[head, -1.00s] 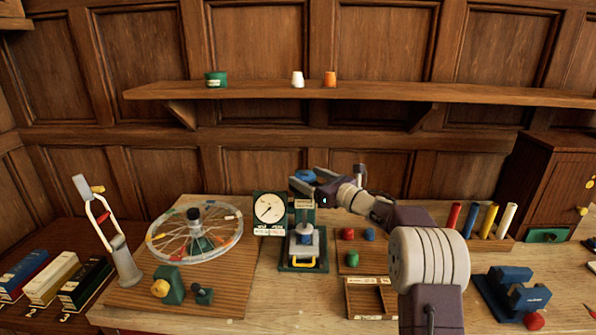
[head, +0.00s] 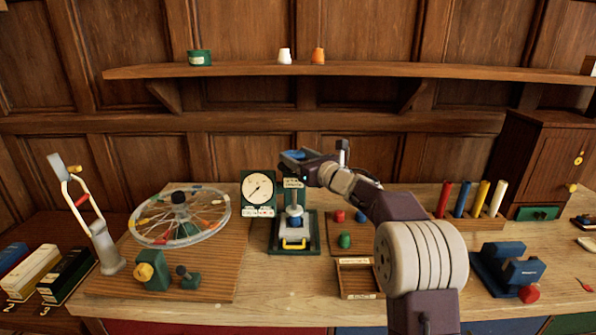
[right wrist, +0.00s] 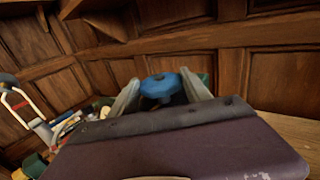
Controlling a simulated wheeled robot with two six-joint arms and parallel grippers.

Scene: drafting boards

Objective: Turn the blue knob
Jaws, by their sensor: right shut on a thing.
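In the right wrist view the round blue knob (right wrist: 162,85) shows between the two grey fingers. The fingers and wrist hide part of the knob in the head view. My left gripper is not in view.
A dial gauge (head: 258,188) stands just left of the press. A spoked wheel (head: 180,218) lies farther left. An open wooden tray (head: 357,279) and coloured pegs are to the right. A shelf (head: 350,69) runs above, clear of the arm.

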